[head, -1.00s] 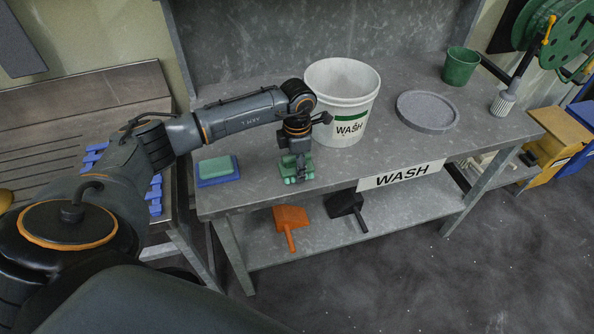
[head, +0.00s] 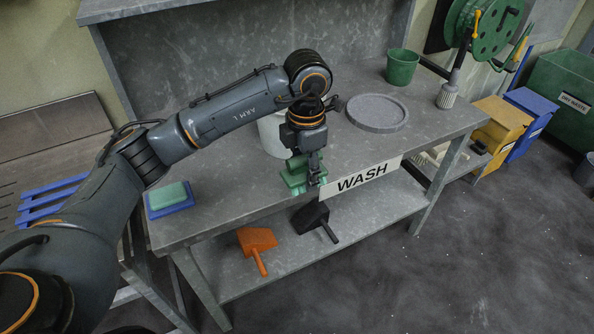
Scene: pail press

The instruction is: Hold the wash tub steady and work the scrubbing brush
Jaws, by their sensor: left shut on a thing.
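The white wash tub (head: 271,136) stands on the grey bench, mostly hidden behind my left arm; only part of its wall shows. My left gripper (head: 312,180) is in front of the tub, near the bench's front edge and the WASH sign. It is shut on a green thing, which looks like the scrubbing brush (head: 296,176). The fingers partly cover it. I cannot tell whether the brush touches the bench top. My right gripper is not in view.
A green block on a blue base (head: 169,198) sits at the bench's left end. A round grey lid (head: 377,112) and a green pail (head: 402,66) stand at the right. An orange dustpan (head: 256,241) and a black one (head: 309,217) are on the lower shelf.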

